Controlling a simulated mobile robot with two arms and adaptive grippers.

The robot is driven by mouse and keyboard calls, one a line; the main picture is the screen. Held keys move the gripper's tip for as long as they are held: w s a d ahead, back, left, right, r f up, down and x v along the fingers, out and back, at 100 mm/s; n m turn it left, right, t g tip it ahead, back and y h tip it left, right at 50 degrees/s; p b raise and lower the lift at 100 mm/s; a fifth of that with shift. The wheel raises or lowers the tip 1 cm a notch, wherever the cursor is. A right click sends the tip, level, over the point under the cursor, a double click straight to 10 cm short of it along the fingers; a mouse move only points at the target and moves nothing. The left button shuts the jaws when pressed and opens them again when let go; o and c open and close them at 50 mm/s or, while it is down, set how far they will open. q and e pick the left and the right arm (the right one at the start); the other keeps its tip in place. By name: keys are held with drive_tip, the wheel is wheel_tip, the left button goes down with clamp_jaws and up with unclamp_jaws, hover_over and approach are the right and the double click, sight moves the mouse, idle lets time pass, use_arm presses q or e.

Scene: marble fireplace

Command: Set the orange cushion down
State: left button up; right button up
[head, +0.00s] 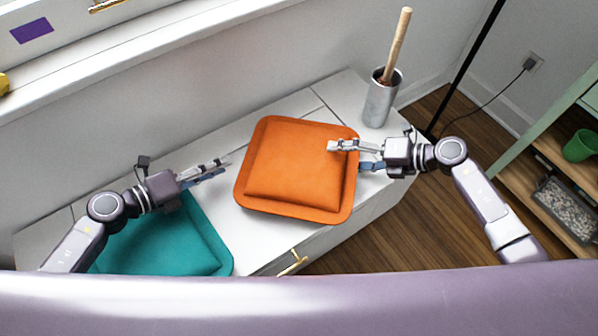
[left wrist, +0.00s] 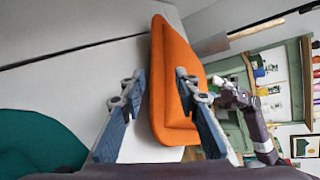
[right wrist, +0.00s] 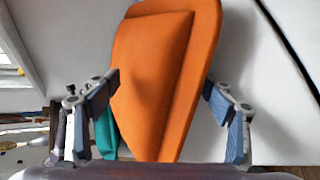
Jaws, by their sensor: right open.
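The orange cushion (head: 300,165) lies on top of the white cabinet (head: 218,143), its right edge near the cabinet's front edge. My right gripper (head: 352,157) is open at the cushion's right edge, one finger over the top and the other beside or below the rim. In the right wrist view the orange cushion (right wrist: 155,75) stretches between the spread fingers; contact is unclear. My left gripper (head: 214,172) is open and empty, just left of the cushion and apart from it. The left wrist view shows the orange cushion (left wrist: 172,85) beyond its fingers.
A teal cushion (head: 165,240) lies on the cabinet at the left, under my left arm. A metal cylinder (head: 380,102) with a wooden-handled tool (head: 397,45) stands behind my right gripper. A wall and white ledge run along the back. A shelf unit (head: 550,190) stands at the right.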

drive_tip(key=shift+d+r, duration=0.15)
drive_tip(key=shift+d, duration=0.15)
use_arm(q)
drive_tip(key=shift+s+a+r, duration=0.3)
drive_tip(key=shift+a+r, duration=0.1)
drive_tip(key=shift+r, duration=0.3)
use_arm(e)
drive_tip(key=v, duration=1.1)
drive_tip(key=shift+s, duration=0.2)
use_arm(q)
drive_tip(key=shift+r, duration=0.1)
use_arm(e)
drive_tip(key=shift+d+r, duration=0.1)
drive_tip(key=shift+r, duration=0.1)
